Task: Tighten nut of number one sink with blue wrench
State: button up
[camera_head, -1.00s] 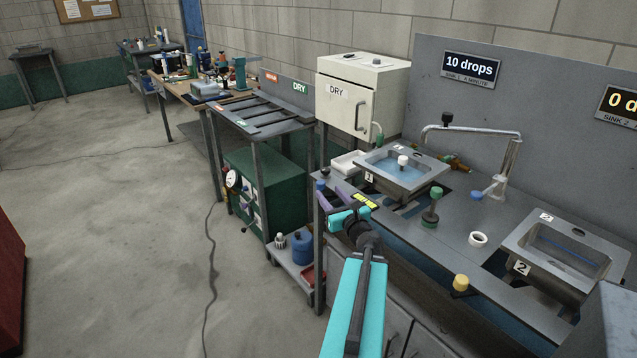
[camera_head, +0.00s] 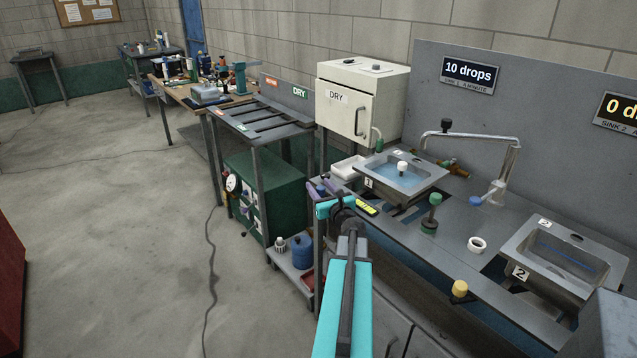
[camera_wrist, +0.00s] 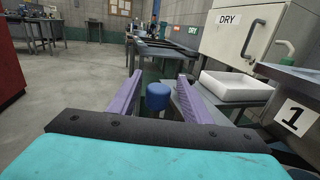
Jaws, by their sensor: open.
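Sink number one (camera_head: 398,191) stands at the far left of the sink counter, with water and a white-topped plug in it. Its "1" label (camera_wrist: 292,116) shows at the right of the wrist view. Its nut is not visible. My gripper (camera_wrist: 160,77) is open, its two purple fingers apart. In the head view my gripper (camera_head: 325,185) is at the counter's left end, left of sink one.
A white tray (camera_wrist: 235,88) lies right of the fingers, below the DRY cabinet (camera_head: 357,103). Sink two (camera_head: 520,255) is at the right. The floor at left is open.

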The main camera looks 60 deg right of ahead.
jog(key=shift+x, duration=1.1)
grip_shut()
